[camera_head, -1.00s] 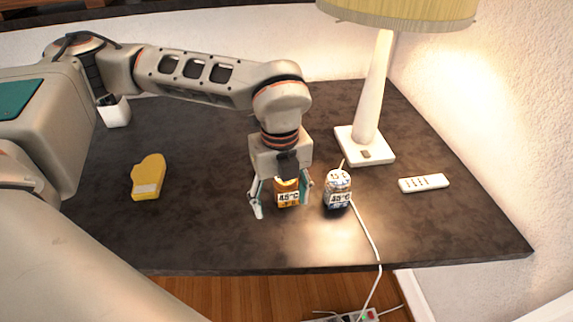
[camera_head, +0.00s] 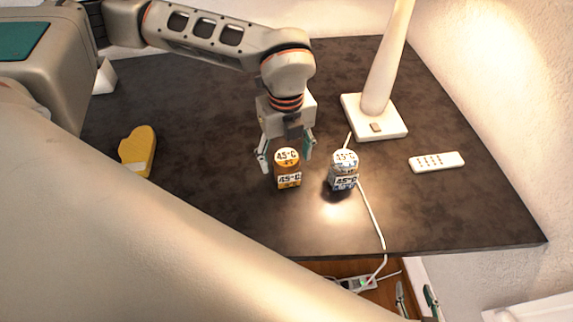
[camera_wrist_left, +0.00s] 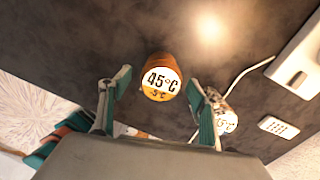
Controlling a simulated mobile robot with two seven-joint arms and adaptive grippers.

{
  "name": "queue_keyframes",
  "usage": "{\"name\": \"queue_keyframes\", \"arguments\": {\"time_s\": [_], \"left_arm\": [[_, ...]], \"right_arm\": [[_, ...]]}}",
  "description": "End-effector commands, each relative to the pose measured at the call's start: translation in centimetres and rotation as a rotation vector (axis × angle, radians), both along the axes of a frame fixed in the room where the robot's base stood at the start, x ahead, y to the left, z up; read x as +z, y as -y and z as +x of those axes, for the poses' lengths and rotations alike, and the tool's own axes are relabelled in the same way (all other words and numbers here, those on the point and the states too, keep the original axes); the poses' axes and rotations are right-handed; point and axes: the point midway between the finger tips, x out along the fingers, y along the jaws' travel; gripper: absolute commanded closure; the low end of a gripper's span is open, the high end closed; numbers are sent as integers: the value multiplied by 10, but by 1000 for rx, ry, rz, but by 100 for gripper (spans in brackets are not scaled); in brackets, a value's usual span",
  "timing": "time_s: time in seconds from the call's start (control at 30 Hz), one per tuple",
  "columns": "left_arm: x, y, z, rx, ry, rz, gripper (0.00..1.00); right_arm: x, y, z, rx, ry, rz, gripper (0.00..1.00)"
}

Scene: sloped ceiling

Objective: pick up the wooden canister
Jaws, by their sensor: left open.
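In the left wrist view the canister (camera_wrist_left: 162,78) shows lid-first, between and just beyond the fingertips. My left gripper (camera_head: 286,157) is open and empty, close behind the canister in the head view, a finger to each side. Its spread fingers also show in the left wrist view (camera_wrist_left: 159,82). I cannot tell whether they touch it. My right gripper (camera_head: 415,293) shows partly at the bottom right, past the table's front edge, fingers apart.
A similar blue-white canister (camera_head: 343,170) stands close to the right, with a white cable (camera_head: 370,215) beside it. A lamp (camera_head: 374,118), a remote (camera_head: 437,162) and a yellow mitten-shaped thing (camera_head: 139,150) are farther off. The table's front (camera_head: 240,240) is clear.

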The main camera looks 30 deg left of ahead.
Motion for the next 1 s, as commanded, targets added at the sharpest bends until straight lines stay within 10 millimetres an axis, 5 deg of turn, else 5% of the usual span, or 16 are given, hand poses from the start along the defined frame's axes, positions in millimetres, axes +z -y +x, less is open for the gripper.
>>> {"name": "queue_keyframes", "arguments": {"time_s": [0.2,0.47,0.67,1.0], "left_arm": [[-25,1,1,1,-1,0,38],[-28,1,2,1,0,0,38],[-28,0,2,1,0,0,82],[-26,1,2,1,1,-1,82]], "right_arm": [[6,0,3,0,8,1,60],[9,0,5,0,15,2,60],[9,0,5,0,15,2,60],[7,0,4,-1,10,1,60]]}}
